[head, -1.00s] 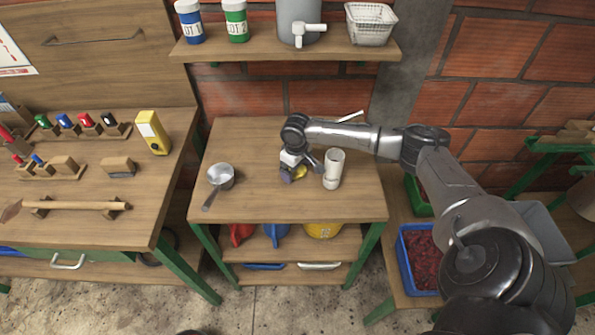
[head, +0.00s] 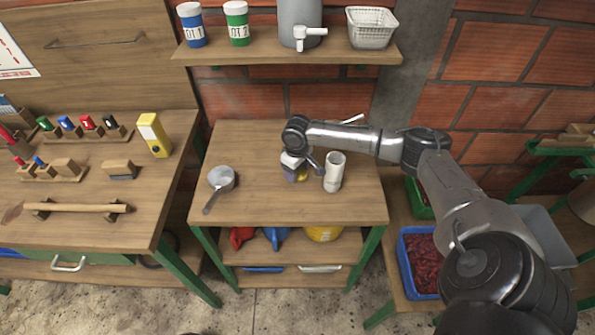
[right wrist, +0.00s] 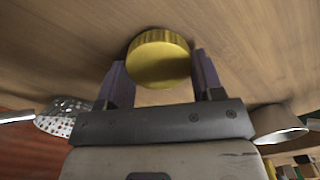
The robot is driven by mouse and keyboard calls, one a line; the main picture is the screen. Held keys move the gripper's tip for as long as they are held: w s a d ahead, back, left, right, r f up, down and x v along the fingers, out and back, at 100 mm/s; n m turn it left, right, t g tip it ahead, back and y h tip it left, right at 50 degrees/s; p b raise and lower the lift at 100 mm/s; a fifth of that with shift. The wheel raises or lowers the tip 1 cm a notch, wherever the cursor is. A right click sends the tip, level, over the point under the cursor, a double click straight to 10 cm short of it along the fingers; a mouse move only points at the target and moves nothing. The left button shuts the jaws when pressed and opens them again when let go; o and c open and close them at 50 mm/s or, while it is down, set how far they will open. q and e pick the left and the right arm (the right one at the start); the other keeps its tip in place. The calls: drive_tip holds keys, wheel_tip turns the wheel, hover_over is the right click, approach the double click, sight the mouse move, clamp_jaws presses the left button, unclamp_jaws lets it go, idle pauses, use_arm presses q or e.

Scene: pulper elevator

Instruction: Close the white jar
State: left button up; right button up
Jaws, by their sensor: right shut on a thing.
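The white jar (head: 334,172) stands upright on the middle wooden table, with its top uncovered. My right gripper (head: 298,176) is just left of the jar and apart from it. It is shut on a round yellow lid (right wrist: 159,60) with a ridged edge, which sits between the two purple-grey fingers in the right wrist view. In the head view only a small yellow part of the lid (head: 302,177) shows beside the fingers. I cannot tell whether the lid touches the table. My left gripper is not in view.
A saucepan (head: 221,180) stands at the table's left. A perforated skimmer (right wrist: 66,117) shows in the right wrist view. A shelf (head: 290,54) above holds blue and green jars, a grey tank and a white basket. The table front (head: 285,207) is clear.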

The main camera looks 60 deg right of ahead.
wheel_tip(320, 180, up, 8)
drive_tip(key=shift+r+p, duration=0.15)
drive_tip(key=shift+p, duration=1)
drive_tip(key=shift+r, duration=0.65)
drive_tip(key=shift+a, duration=0.1)
drive_tip(key=a+r, duration=0.4)
drive_tip(key=a, duration=0.7)
drive_tip(key=w+a+r+n, duration=0.1)
drive_tip(key=a+r, duration=0.4)
drive_tip(key=a, duration=0.5)
drive_tip(key=w+a+r, duration=0.1)
drive_tip(key=a+r, duration=0.4)
drive_tip(key=a, duration=0.6)
drive_tip(key=shift+a+n, duration=0.3)
drive_tip(key=shift+a, duration=0.05)
